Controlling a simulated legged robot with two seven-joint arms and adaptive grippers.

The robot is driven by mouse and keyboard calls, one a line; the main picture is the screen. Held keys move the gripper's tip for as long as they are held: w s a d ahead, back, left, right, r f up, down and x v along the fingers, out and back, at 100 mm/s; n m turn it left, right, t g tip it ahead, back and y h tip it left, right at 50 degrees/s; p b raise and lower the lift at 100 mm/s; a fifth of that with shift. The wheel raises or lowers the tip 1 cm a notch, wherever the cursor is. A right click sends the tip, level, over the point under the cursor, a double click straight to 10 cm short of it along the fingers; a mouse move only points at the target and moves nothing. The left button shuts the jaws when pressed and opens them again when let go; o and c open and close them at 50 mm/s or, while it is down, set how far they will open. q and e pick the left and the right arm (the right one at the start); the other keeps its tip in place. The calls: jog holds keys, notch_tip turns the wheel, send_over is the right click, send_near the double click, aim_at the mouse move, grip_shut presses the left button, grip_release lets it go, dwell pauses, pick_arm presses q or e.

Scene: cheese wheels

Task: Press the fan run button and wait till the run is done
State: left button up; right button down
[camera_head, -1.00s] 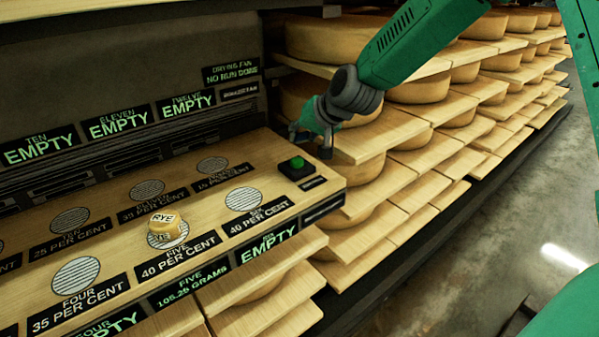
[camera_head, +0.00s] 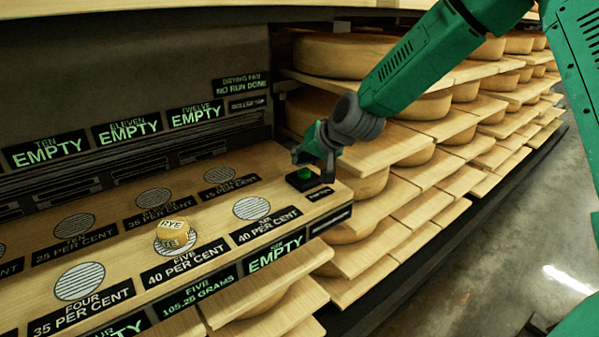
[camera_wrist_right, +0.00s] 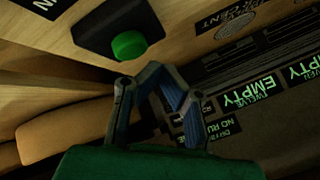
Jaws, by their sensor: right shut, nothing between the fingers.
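The fan run button is a green cap (camera_head: 305,173) on a black box (camera_head: 299,184) at the right end of the wooden counter. The button also shows in the right wrist view (camera_wrist_right: 129,45), above my fingers. My right gripper (camera_head: 313,162) is shut and empty, just above and behind the button. I cannot tell whether it touches the button; the wrist view suggests a small gap. The drying fan display (camera_head: 241,86) on the back panel reads "NO RUN DONE". My left gripper is not in view.
The wooden counter (camera_head: 210,215) has several round grilles with percent labels. A small block marked RYE (camera_head: 174,232) stands on the grille labelled five. Shelves of cheese wheels (camera_head: 345,55) stand close behind and right of the counter. The floor (camera_head: 480,260) at right is clear.

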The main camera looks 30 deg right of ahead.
jog(key=shift+d+f, duration=0.2)
jog(key=shift+d, duration=0.35)
jog(key=shift+d+f, duration=0.2)
jog(key=shift+d, duration=0.55)
jog(key=shift+a+r, duration=0.15)
jog(key=shift+a, duration=0.85)
jog(key=shift+d+f, duration=0.2)
jog(key=shift+f, duration=0.05)
jog(key=shift+d+f, duration=0.25)
jog(key=shift+d, duration=0.45)
jog(key=shift+a+r, duration=0.1)
jog(key=shift+a, duration=0.65)
jog(key=shift+d+f, duration=0.4)
jog(key=shift+d, duration=0.2)
jog(key=shift+a+r, duration=0.1)
jog(key=shift+a, duration=0.25)
jog(key=shift+a+r, duration=0.1)
jog(key=shift+r, duration=0.2)
jog(key=shift+r+p, duration=0.45)
jog(key=shift+p, duration=0.25)
jog(key=shift+r, duration=0.1)
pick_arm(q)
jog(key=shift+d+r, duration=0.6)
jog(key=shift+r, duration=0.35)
pick_arm(e)
jog(key=shift+d, duration=0.2)
